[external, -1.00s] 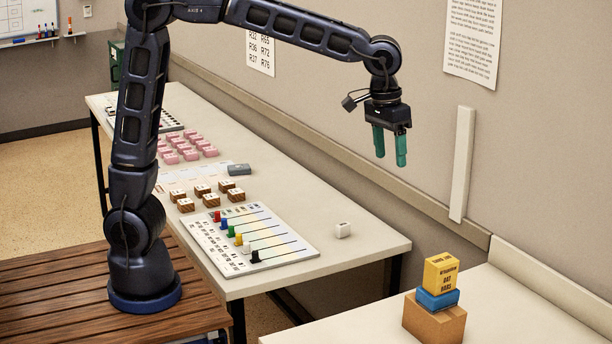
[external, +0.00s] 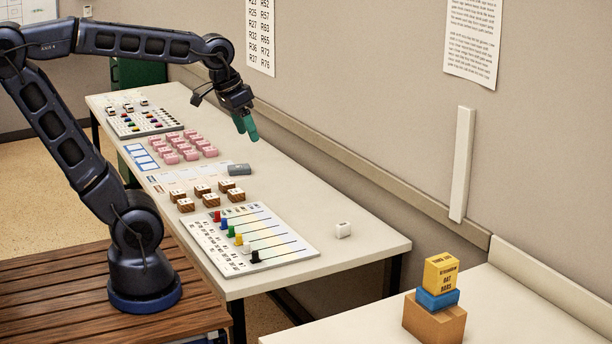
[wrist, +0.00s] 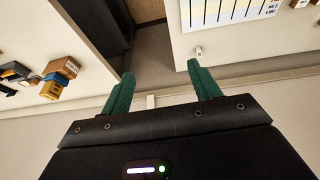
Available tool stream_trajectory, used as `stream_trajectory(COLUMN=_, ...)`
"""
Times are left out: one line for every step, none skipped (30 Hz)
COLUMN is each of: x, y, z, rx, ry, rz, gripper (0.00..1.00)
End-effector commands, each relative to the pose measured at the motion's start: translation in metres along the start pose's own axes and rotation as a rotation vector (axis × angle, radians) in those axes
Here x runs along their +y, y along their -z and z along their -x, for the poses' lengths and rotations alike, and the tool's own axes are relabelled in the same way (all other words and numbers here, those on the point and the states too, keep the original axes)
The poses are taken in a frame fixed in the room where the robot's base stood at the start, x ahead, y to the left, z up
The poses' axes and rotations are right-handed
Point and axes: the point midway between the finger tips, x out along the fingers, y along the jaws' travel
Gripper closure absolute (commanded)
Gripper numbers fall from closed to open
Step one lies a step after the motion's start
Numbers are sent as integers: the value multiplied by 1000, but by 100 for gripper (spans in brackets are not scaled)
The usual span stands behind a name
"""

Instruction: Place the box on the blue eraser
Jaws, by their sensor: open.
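A yellow printed box (external: 441,273) sits on top of a blue block (external: 437,299), which rests on a brown cardboard box (external: 434,321) on the near right table. The blue block looks like the blue eraser, though its kind is hard to tell. The stack also shows at the left of the wrist view, with the yellow box (wrist: 50,92), blue block (wrist: 57,78) and cardboard box (wrist: 69,64). My gripper (external: 247,132) is open and empty above the long table, far from the stack. Its green fingers (wrist: 160,75) are spread apart in the wrist view.
The long table (external: 365,245) holds a board with coloured sliders (external: 240,240), brown blocks (external: 203,190), pink blocks (external: 186,147), a grey-blue block (external: 239,169) and a small white block (external: 343,230). A wall runs along its back. A gap separates the two tables.

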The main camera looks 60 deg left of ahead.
Motion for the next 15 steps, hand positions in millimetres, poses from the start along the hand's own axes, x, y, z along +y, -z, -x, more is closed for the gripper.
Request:
stream_trajectory(x=-9, y=-14, z=0, rx=14, ry=8, rz=4, gripper=38)
stream_trajectory(x=-13, y=-22, z=-2, rx=20, ry=12, rz=3, gripper=38)
stream_trajectory(x=-18, y=-30, z=-3, rx=28, ry=17, rz=2, gripper=38)
stream_trajectory(x=-21, y=-36, z=-4, rx=33, ry=21, rz=0, gripper=38)
stream_trajectory(x=-23, y=-41, z=-5, rx=38, ry=25, rz=0, gripper=38)
stream_trajectory(x=-26, y=-47, z=-6, rx=43, ry=28, rz=-2, gripper=38)
stream_trajectory(x=-28, y=-51, z=-8, rx=45, ry=31, rz=-4, gripper=38)
stream_trajectory(x=-30, y=-54, z=-8, rx=48, ry=33, rz=-4, gripper=38)
stream_trajectory(x=-31, y=-58, z=-9, rx=51, ry=36, rz=-5, gripper=38)
stream_trajectory(x=-32, y=-60, z=-10, rx=52, ry=37, rz=-5, gripper=38)
stream_trajectory(x=-32, y=-61, z=-10, rx=53, ry=38, rz=-6, gripper=38)
stream_trajectory(x=-33, y=-62, z=-11, rx=53, ry=38, rz=-7, gripper=38)
stream_trajectory(x=-33, y=-63, z=-11, rx=54, ry=39, rz=-8, gripper=38)
stream_trajectory(x=-33, y=-63, z=-11, rx=54, ry=39, rz=-8, gripper=38)
stream_trajectory(x=-33, y=-63, z=-11, rx=54, ry=39, rz=-8, gripper=38)
